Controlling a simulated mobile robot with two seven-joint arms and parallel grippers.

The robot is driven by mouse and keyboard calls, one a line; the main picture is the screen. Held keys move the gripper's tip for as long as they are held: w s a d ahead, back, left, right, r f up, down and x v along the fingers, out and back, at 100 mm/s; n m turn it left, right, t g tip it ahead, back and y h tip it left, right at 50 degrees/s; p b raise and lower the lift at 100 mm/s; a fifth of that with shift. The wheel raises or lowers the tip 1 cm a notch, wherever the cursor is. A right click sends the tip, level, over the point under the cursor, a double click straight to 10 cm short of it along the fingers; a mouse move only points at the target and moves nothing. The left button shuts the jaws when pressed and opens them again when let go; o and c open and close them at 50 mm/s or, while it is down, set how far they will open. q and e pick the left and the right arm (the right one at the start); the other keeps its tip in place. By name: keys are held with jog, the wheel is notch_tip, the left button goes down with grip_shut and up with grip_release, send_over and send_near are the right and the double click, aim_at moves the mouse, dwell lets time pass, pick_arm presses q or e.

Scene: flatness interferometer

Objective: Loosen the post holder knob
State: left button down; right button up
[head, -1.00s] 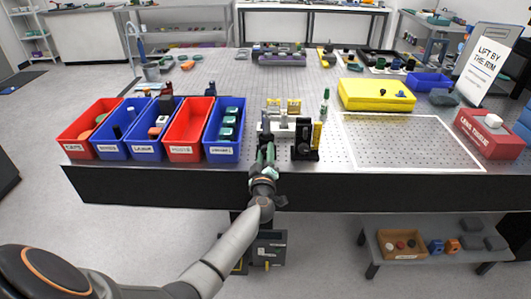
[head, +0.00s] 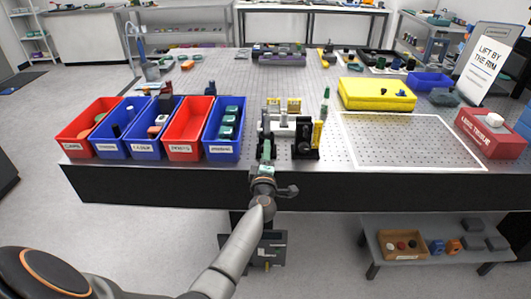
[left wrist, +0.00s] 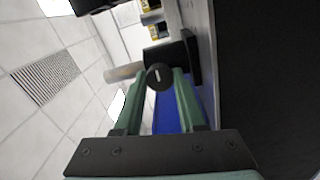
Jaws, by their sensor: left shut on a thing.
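The post holder knob (left wrist: 159,76) is a round black knob with a white line on its face, seen in the left wrist view. The green fingers of my left gripper (left wrist: 160,86) are on either side of it, shut on it. Behind the knob is a dark block (left wrist: 187,53), and a pale rod sticks out to its left. In the head view my left gripper (head: 266,149) is at the front edge of the table, in front of a small group of mounts, and hides the knob. My right gripper is not in view.
A black mount (head: 306,141) stands just right of my left gripper. A blue bin (head: 224,151) is close on the left, beside more red and blue bins. A white-framed area (head: 410,142) of the perforated table (head: 240,77) is clear on the right.

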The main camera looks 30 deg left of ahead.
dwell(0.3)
pick_arm(q)
jog(key=c, duration=0.5)
grip_release()
jog(key=shift+s+d, duration=0.1)
